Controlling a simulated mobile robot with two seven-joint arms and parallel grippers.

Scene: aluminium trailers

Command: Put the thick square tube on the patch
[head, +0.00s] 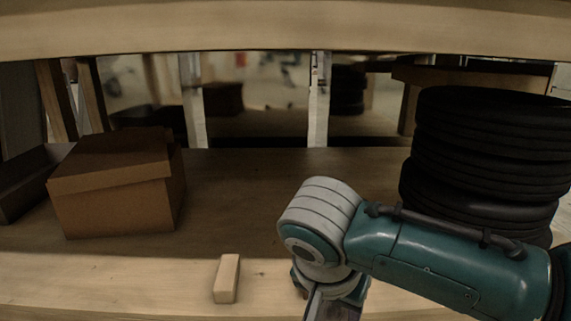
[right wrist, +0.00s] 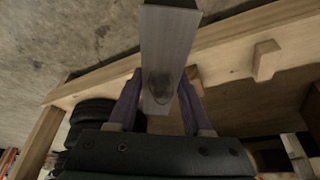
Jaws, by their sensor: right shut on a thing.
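A thick grey metal square tube (right wrist: 168,45) is between the purple fingers of my right gripper (right wrist: 160,86) in the right wrist view, its open end pointing up the picture. The gripper is shut on it. In the head view part of the grey tube (head: 334,308) shows below my right wrist at the bottom edge; the fingers are hardly visible there. I cannot make out the patch in either view. My left gripper is not in view.
A small wooden block (head: 227,278) lies on the pale front beam (head: 130,285), left of my right wrist. A cardboard box (head: 115,190) stands on the brown shelf at left. Stacked black tyres (head: 490,150) stand at right behind my arm. The middle of the shelf is clear.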

